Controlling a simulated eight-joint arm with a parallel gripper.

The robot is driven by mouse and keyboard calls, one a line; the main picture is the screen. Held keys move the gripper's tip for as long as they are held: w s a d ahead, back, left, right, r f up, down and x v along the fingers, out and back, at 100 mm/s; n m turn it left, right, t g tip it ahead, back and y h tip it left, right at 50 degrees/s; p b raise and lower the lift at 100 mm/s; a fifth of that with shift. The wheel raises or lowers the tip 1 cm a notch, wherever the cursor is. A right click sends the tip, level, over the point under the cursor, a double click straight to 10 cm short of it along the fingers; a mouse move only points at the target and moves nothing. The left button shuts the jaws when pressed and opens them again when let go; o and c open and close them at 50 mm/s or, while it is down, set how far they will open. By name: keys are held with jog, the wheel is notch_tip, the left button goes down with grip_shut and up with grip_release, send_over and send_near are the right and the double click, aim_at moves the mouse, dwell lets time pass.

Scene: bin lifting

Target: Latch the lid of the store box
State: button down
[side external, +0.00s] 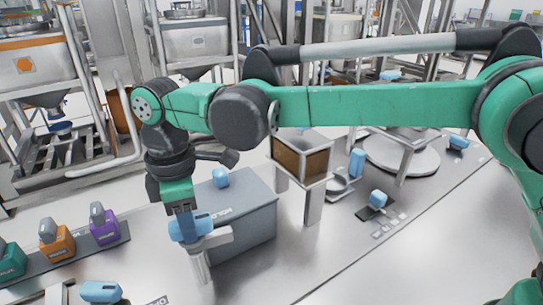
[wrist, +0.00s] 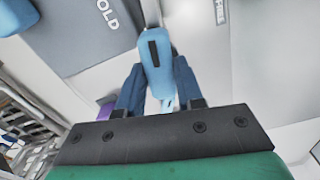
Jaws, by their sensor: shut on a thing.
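The store box (side external: 250,238) is a grey box on the table, with its grey lid (side external: 238,196) lying flat on top. My gripper (side external: 186,214) points down at the box's near left corner and is shut on a blue handle (side external: 190,229). A pale arm and post (side external: 200,266) stand just below the handle, beside the box. In the wrist view the blue handle (wrist: 156,60) sits between the fingers (wrist: 152,90). Whether the latch is engaged cannot be told.
Teal, orange (side external: 56,243) and purple (side external: 103,226) blocks with grey tops stand in a row at left. Another blue handle (side external: 100,291) is at the front left. An open brown-walled hopper (side external: 301,155) on legs stands right of the box. The front right table is clear.

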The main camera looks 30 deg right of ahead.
jog(key=shift+n, duration=1.1)
jog(key=c, duration=0.6)
grip_release()
jog(key=shift+o, duration=0.2)
jog(key=shift+r, duration=2.8)
